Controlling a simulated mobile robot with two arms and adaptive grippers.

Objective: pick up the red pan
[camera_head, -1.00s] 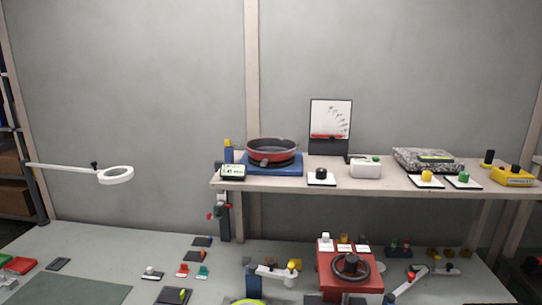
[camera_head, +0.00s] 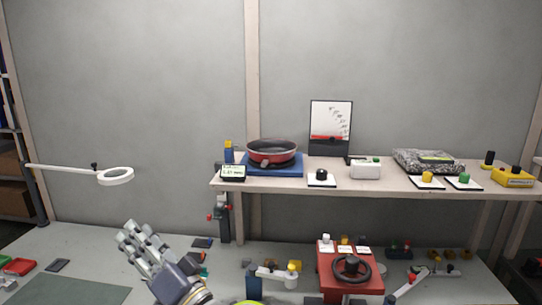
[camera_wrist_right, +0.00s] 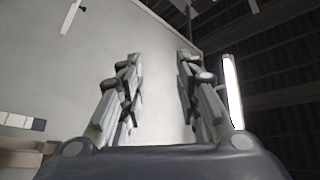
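The red pan (camera_head: 271,152) has a dark inside and sits upright on a blue scale-like base (camera_head: 289,170), at the left end of the raised shelf in the head view. A short handle end (camera_head: 265,163) seems to point toward me. My right gripper (camera_head: 124,230) is in the lower left of the head view, over the workbench, well left of and below the pan, apart from it. Its two fingers are spread and empty. In the right wrist view the gripper (camera_wrist_right: 160,57) shows a wide gap with only wall behind. The pan is not in that view. My left gripper is not in view.
The shelf (camera_head: 335,185) also holds a small display (camera_head: 232,173), a dial panel (camera_head: 330,127), a black knob plate (camera_head: 321,178) and a white box (camera_head: 366,170). A ring lamp (camera_head: 116,176) juts in from the left. A red handwheel unit (camera_head: 350,284) stands below.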

